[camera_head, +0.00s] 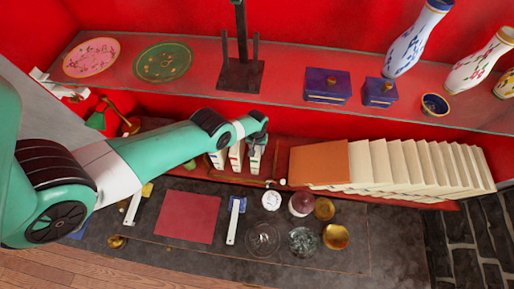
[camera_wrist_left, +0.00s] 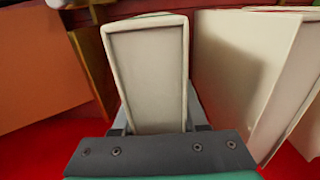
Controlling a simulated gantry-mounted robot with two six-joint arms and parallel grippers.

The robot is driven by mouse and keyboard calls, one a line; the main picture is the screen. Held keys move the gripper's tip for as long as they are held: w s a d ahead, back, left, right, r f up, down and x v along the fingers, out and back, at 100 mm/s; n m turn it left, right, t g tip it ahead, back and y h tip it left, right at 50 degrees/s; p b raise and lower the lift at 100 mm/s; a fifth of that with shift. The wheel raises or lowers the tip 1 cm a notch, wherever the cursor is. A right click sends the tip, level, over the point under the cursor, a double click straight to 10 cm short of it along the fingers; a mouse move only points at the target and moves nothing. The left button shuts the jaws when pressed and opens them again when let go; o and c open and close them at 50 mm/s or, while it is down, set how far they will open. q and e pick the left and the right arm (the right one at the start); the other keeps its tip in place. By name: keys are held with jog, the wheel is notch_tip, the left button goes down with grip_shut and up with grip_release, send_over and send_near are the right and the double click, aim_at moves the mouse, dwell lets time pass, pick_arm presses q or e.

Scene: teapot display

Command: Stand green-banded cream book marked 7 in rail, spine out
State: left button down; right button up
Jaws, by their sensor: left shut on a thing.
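My left gripper (camera_head: 257,142) reaches in from the left to the lower shelf, at the right end of a few upright books. It is shut on a cream book (camera_wrist_left: 147,75), which stands between the fingers in the left wrist view, with a thin green edge at its top. In the head view the held book (camera_head: 255,160) shows just below the fingers. The number 7 cannot be read. Whether its bottom rests in the rail (camera_head: 268,183) is hard to tell. My right gripper is not in view.
Cream books (camera_head: 235,157) stand left of the held one. An orange book (camera_head: 320,163) fronts a leaning row of cream books (camera_head: 405,165) to the right. The upper shelf (camera_head: 290,85) overhangs behind. Jars and bowls (camera_head: 336,237) and a red mat (camera_head: 188,217) lie in front.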

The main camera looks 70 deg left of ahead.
aim_at(257, 153)
pick_arm(q)
jog(key=shift+w, duration=0.15)
jog(key=shift+f, duration=0.15)
jog(key=shift+f, duration=0.2)
jog(key=shift+c, duration=2.2)
grip_release()
jog(key=shift+r, duration=0.15)
notch_tip(257, 153, up, 6)
jog(key=p, duration=0.5)
jog(key=shift+p, duration=0.35)
jog(key=shift+f, duration=0.2)
